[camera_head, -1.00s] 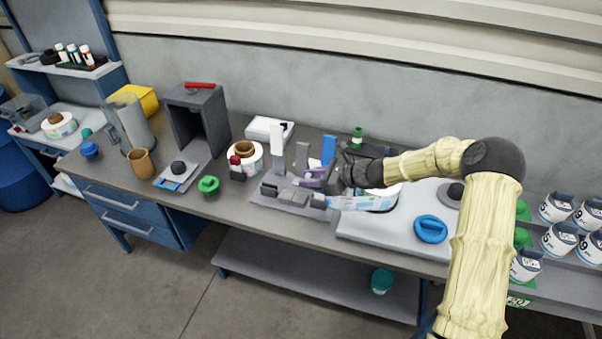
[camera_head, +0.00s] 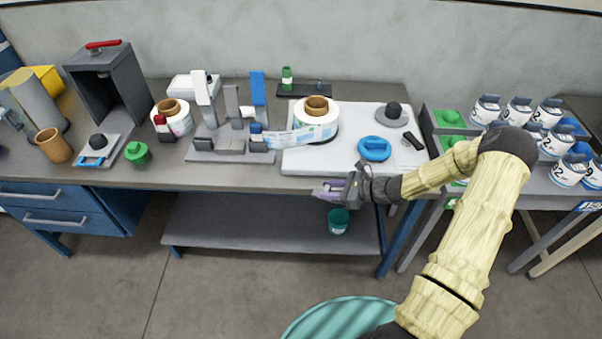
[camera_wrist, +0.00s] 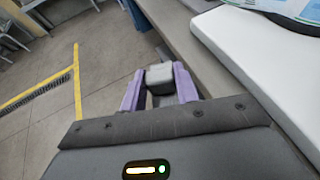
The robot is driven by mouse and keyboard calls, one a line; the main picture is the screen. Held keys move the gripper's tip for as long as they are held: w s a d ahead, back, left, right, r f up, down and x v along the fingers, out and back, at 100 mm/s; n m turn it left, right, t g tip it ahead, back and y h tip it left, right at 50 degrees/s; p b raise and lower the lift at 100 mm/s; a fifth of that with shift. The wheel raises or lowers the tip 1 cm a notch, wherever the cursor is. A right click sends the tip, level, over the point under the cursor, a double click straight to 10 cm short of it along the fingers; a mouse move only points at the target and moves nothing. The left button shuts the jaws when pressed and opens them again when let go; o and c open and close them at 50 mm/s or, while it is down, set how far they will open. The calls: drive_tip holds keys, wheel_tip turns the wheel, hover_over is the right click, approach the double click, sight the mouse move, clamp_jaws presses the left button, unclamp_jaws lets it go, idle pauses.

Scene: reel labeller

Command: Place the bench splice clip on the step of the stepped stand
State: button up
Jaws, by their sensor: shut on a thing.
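My gripper (camera_head: 325,191) has purple fingers and hangs just off the bench's front edge, near the white board. In the wrist view its fingers (camera_wrist: 159,90) are shut on a small grey block, which I take as the bench splice clip (camera_wrist: 159,75). In the head view the clip is too small to make out. A grey fixture (camera_head: 200,156) with a low front row of grey blocks and several upright posts stands on the bench, left of the gripper. It may be the stepped stand, but I cannot tell for sure.
The white board (camera_head: 300,166) carries a label reel (camera_head: 317,121), a blue ring (camera_head: 374,149) and a dark knob (camera_head: 394,110). A label strip reaches left to the fixture. A tiered rack of white cups (camera_head: 484,110) stands right. A lower shelf (camera_head: 270,226) lies below.

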drive_tip(key=s+d+f+m+t+b, duration=0.2)
drive_tip(key=s+d+f+b, duration=0.3)
drive_tip(key=s+d+f, duration=0.3)
wheel_tip(320, 180, down, 2)
drive_tip(key=shift+h, duration=0.4)
